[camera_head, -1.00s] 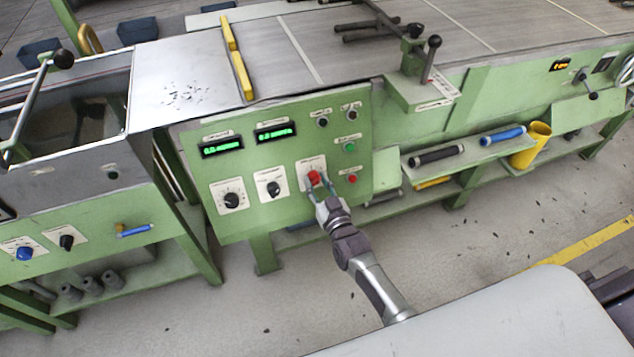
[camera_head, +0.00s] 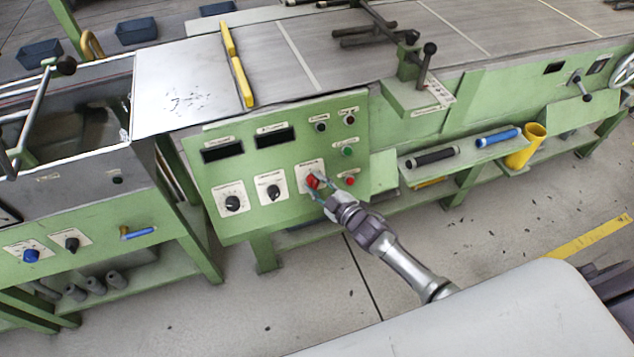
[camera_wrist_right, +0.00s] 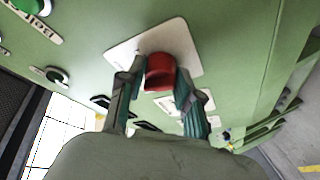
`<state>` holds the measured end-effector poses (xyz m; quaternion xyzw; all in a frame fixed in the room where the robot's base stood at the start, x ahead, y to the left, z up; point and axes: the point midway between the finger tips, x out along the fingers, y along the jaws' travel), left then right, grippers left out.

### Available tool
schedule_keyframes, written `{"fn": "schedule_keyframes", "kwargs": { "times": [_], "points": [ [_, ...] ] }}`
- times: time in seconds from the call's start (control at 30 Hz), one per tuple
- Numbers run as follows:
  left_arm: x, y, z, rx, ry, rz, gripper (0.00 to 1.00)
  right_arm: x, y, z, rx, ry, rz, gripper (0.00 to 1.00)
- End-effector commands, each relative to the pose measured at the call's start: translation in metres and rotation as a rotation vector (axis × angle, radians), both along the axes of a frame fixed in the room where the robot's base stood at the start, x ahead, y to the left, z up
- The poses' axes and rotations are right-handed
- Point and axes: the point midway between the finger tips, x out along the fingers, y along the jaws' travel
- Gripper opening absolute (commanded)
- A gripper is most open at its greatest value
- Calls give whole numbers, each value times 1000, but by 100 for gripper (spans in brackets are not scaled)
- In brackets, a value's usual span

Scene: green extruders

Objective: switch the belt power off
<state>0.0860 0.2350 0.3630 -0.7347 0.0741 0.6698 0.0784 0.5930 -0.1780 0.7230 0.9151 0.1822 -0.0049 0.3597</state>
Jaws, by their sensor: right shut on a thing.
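A red rotary knob (camera_head: 312,181) sits on a white label plate on the green control panel (camera_head: 232,163). It also shows in the right wrist view (camera_wrist_right: 160,72), between my fingers. My right gripper (camera_head: 317,186) is shut on the red knob, one finger on each side of it; it shows in the wrist view too (camera_wrist_right: 160,88). The two displays (camera_head: 222,150) on the panel are dark. My left gripper is not in view.
Black knobs (camera_head: 232,203) sit left of the red knob. Green (camera_head: 348,152) and red (camera_head: 349,181) buttons are to its right. A shelf on the right holds rollers (camera_head: 432,158) and a yellow cup (camera_head: 526,146). The floor in front is clear.

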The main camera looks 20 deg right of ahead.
Motion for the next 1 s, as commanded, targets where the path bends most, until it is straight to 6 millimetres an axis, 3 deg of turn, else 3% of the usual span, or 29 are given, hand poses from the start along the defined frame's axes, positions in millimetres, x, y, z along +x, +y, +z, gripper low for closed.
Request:
{"fn": "schedule_keyframes", "kwargs": {
  "times": [0.33,0.9,0.93,1.0],
  "points": [
    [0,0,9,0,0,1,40,1,-1,2,-142,-4,56,0],
    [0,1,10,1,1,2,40,1,-1,1,-171,-6,68,0],
    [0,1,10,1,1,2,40,1,-1,1,-171,-6,68,38],
    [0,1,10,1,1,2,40,1,-1,1,-171,-6,68,49]
  ]
}}
